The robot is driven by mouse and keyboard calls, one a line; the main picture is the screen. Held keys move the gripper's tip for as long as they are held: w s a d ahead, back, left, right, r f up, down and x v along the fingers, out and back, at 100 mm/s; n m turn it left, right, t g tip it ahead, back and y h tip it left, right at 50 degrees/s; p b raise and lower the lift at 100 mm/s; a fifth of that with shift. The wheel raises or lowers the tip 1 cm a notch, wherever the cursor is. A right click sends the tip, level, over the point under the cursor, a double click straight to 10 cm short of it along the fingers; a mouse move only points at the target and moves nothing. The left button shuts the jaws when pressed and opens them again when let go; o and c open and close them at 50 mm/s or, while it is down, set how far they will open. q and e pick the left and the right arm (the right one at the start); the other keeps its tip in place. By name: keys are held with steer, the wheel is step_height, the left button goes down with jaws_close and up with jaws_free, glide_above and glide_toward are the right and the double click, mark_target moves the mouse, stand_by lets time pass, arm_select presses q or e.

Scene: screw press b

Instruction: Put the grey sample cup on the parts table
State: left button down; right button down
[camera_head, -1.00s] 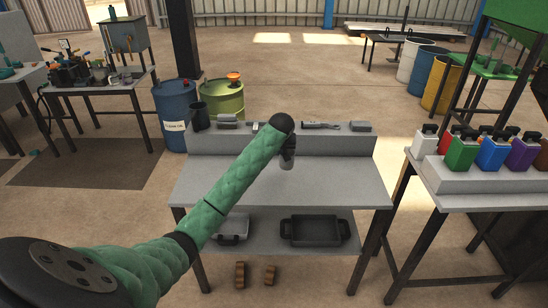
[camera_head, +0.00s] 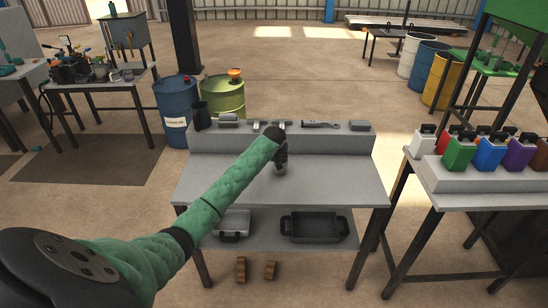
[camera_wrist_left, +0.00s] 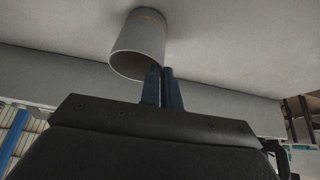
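The grey sample cup (camera_wrist_left: 140,45) shows in the left wrist view with its open rim toward my fingers. In the head view the cup (camera_head: 281,171) shows small beneath my left gripper (camera_head: 281,157), over the middle of the grey table (camera_head: 230,183). My left gripper's fingers (camera_wrist_left: 162,75) are nearly together at the cup's rim, and appear shut on its wall. The cup's base is at or just above the tabletop; I cannot tell whether it touches. My right gripper is not in view.
A raised ledge (camera_head: 240,140) with small tools runs along the table's back. A dark tray (camera_head: 314,228) sits on the lower shelf. Coloured containers (camera_head: 490,153) stand on a table at the right. The tabletop around the cup is clear.

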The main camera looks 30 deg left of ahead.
arm_select(q)
steer(key=c, duration=1.6)
jaws_free()
